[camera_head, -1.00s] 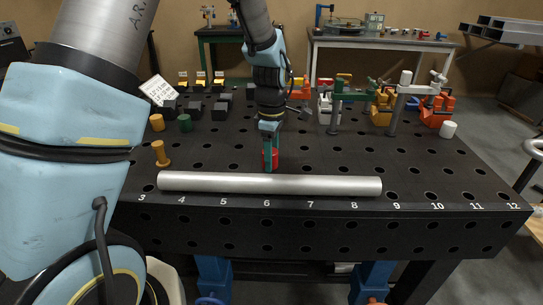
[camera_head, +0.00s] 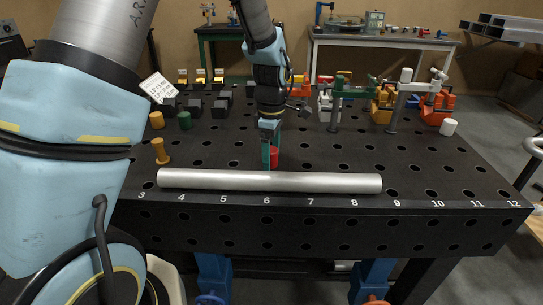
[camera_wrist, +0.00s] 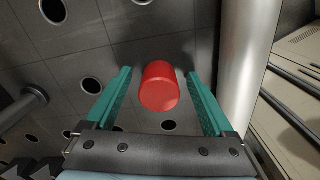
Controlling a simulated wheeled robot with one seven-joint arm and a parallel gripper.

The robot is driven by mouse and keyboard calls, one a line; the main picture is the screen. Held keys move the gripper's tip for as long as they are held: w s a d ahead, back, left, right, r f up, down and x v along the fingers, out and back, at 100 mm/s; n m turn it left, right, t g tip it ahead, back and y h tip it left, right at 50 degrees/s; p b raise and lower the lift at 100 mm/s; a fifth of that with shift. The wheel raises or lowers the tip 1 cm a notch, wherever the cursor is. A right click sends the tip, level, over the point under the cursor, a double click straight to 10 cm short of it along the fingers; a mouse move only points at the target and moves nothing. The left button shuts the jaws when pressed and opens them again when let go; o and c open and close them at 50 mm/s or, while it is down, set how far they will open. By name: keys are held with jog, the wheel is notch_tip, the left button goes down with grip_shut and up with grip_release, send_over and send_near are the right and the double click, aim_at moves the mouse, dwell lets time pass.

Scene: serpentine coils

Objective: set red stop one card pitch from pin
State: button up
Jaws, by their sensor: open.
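The red stop (camera_head: 274,158) is a short cylinder on the black hole-grid table, just behind the silver pipe near the number 6. In the wrist view the red stop (camera_wrist: 159,87) sits between my teal fingers, with a gap on each side. My gripper (camera_head: 268,158) is open around the stop, its fingers low beside it; the gripper also shows in the wrist view (camera_wrist: 160,75). One finger partly covers the stop in the head view. An orange pin (camera_head: 161,152) stands to the left, near the pipe's left end. A white card (camera_head: 157,88) stands at the back left, its writing too small to read.
The silver pipe (camera_head: 270,181) lies along the front edge, close to my gripper; it is at the right in the wrist view (camera_wrist: 240,65). A green cylinder (camera_head: 185,121) and another orange one (camera_head: 156,120) stand behind the pin. Clamps (camera_head: 334,105) crowd the back right.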

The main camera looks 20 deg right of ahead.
notch_tip(320, 180, up, 11)
jog(key=shift+f+b, duration=0.15)
jog(key=shift+b, duration=0.65)
jog(key=a+f+m, duration=0.1)
jog(key=a+m, duration=0.1)
jog(key=a, duration=0.5)
jog(key=a+f+m, duration=0.1)
jog(key=a+m, duration=0.2)
jog(key=a, duration=0.5)
jog(key=a+f+m+t, duration=0.1)
jog(key=a+m, duration=0.1)
jog(key=a, duration=0.6)
jog(key=shift+w+a, duration=0.1)
jog(key=shift+w, duration=0.05)
jog(key=s+a+f+m, duration=0.1)
jog(key=s+a+m, duration=0.3)
jog(key=a, duration=0.3)
jog(key=shift+a+f+t, duration=0.15)
jog(key=shift+f+t, duration=0.15)
jog(key=shift+f, duration=0.05)
